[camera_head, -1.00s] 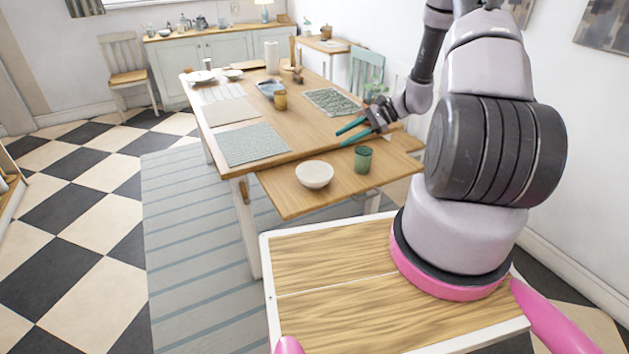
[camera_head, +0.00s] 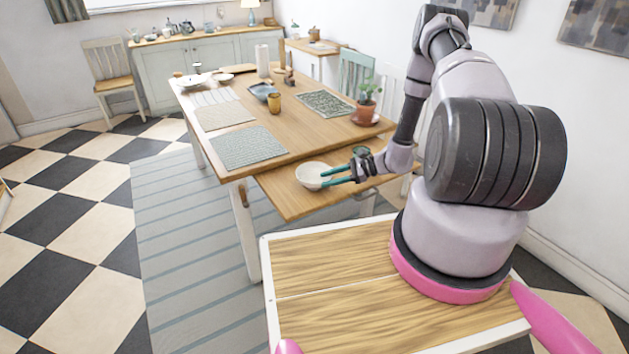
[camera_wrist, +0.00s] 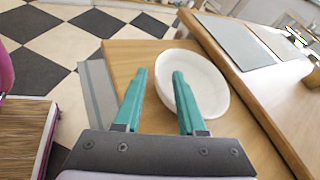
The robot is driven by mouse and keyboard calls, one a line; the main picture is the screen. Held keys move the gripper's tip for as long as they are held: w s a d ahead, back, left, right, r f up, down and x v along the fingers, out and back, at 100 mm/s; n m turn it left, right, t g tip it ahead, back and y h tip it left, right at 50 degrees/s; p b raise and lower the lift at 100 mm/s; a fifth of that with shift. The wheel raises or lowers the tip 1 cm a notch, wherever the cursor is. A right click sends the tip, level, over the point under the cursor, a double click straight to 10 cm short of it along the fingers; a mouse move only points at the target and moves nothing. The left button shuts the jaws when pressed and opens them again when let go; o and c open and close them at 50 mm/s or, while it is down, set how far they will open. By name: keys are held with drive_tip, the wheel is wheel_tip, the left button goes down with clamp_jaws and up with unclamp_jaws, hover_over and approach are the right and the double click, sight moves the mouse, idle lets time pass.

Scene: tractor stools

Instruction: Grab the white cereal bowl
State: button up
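The white cereal bowl (camera_head: 308,178) sits on the lower wooden leaf at the near end of the table. It also shows in the wrist view (camera_wrist: 207,82). My gripper (camera_head: 322,178) is open, with its teal fingers reaching the bowl's right side in the head view. In the wrist view my gripper (camera_wrist: 160,72) has one finger over the bowl's inside and the other outside its left rim. Nothing is held. I cannot tell whether the fingers touch the bowl or how far above the rim they are.
A green cup (camera_head: 361,152) stands close behind my gripper, partly hidden. The higher tabletop's edge borders the leaf. A woven placemat (camera_head: 247,148), a yellowish cup (camera_head: 274,103) and a potted plant (camera_head: 366,108) are farther back. The leaf left of the bowl is clear.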

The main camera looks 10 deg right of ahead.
drive_tip(key=x, duration=0.4)
drive_tip(key=shift+a, duration=0.1)
clamp_jaws()
idle(1.3)
